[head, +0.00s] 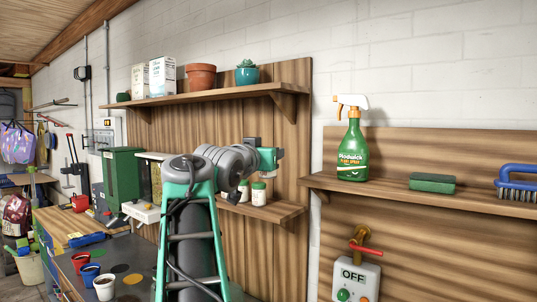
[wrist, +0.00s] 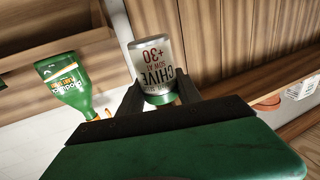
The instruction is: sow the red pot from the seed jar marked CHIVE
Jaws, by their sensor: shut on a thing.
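My gripper (wrist: 157,98) is shut on a glass jar (wrist: 152,58) with a green lid. Its label reads CHIVE and SOW AT +30, upside down in the wrist view. The red pot (head: 80,258) stands on the dark bench top at lower left, well away from my gripper. A blue pot (head: 90,277) and a white pot (head: 104,289) stand in a row with it.
Other green-lidded jars (head: 258,195) stand on the lower shelf. The upper shelf (head: 215,93) holds boxes and a terracotta pot. A green spray bottle (head: 353,150), sponge (head: 432,183) and brush are on the right shelf. A control box marked OFF (head: 352,276) is below.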

